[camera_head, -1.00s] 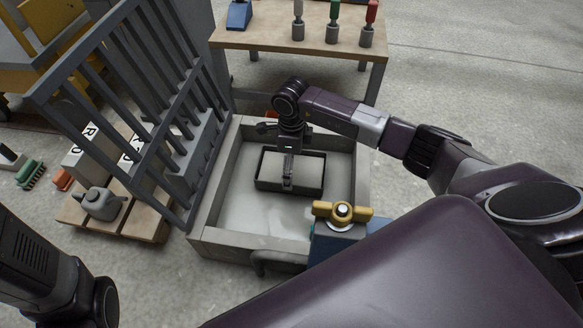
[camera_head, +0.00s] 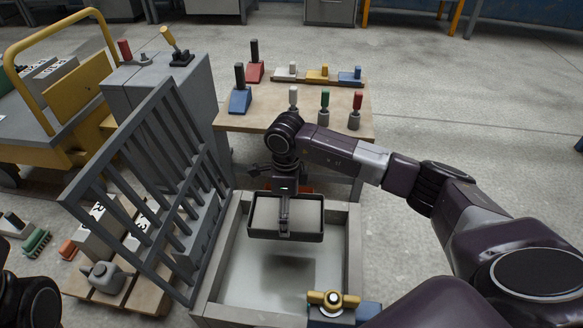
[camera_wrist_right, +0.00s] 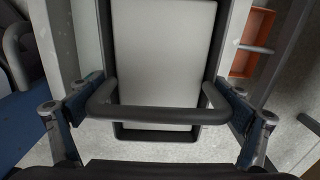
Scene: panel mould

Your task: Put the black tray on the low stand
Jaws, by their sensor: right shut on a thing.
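The black tray (camera_head: 258,235) has a dark rim and a pale grey inside. It hangs above the floor of a grey walled basin (camera_head: 214,263), near its back edge, with a shadow below it. My right gripper (camera_head: 284,226) is shut on the tray's handle. In the right wrist view the handle bar crosses in front of the tray (camera_wrist_right: 165,60), with the right gripper's fingers (camera_wrist_right: 160,105) at its two ends. A low wooden platform (camera_head: 146,299) stands left of the basin; I cannot tell whether it is the low stand. My left gripper is out of view.
A grey barred gate (camera_head: 150,190) leans along the basin's left side. A wooden table (camera_head: 232,118) with several coloured handles stands behind the basin. Open floor (camera_head: 460,110) lies to the right.

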